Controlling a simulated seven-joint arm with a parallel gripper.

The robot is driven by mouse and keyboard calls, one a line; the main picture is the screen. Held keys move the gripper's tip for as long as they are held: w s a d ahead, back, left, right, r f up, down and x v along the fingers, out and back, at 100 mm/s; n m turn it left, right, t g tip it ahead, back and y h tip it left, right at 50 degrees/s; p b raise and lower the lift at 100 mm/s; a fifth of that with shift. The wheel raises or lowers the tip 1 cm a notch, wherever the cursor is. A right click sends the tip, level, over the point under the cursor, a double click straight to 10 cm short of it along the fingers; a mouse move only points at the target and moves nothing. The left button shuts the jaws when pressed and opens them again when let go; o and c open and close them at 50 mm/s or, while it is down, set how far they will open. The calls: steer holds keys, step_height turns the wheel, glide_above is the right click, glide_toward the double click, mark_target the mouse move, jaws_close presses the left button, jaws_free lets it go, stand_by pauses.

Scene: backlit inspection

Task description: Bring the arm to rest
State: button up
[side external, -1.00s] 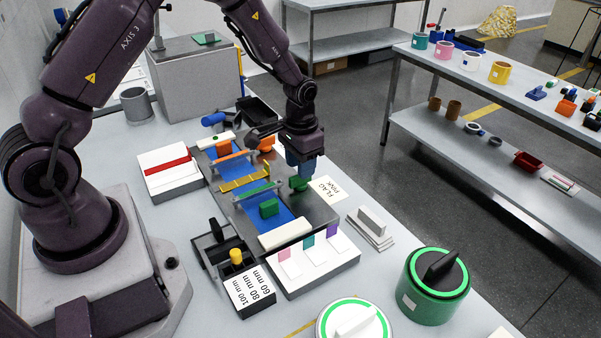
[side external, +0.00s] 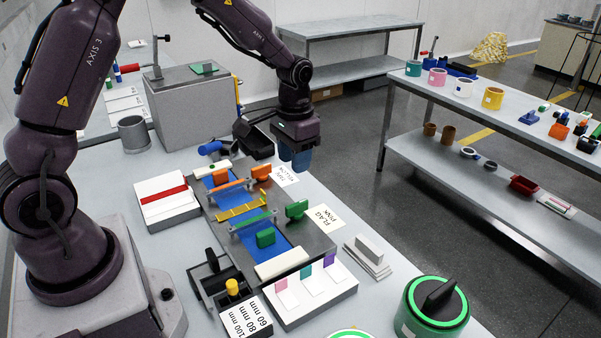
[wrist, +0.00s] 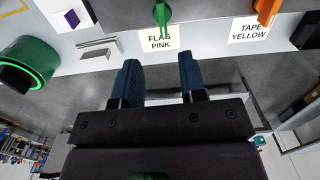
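My gripper (side external: 294,160) hangs in the air beyond the far right edge of the bench fixture, near the "TAPE YELLOW" card (side external: 285,177). In the wrist view its two blue fingers (wrist: 159,78) stand apart with nothing between them. A green handle (side external: 297,209) stands upright at the fixture's right edge by the "FLAG PINK" card (side external: 322,218), clear of the fingers. An orange handle (side external: 261,171) stands further back along the same edge.
The fixture (side external: 318,244) carries a blue strip with crossing bars. A green round switch housing (side external: 436,310) and stacked pale plates (side external: 366,257) sit towards the front right. Floor shows below the fingers, between bench and shelved table (side external: 480,100).

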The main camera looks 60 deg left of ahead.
steer(key=s+d+r+t, duration=0.3)
steer(key=s+r, duration=0.6)
steer(key=s, duration=0.1)
steer(key=s+d+r+t, duration=0.2)
steer(key=s+d+r, duration=0.1)
steer(key=s+r, duration=0.6)
steer(key=shift+s+t, duration=0.4)
steer(key=shift+s, duration=0.4)
steer(key=shift+d+r, duration=0.1)
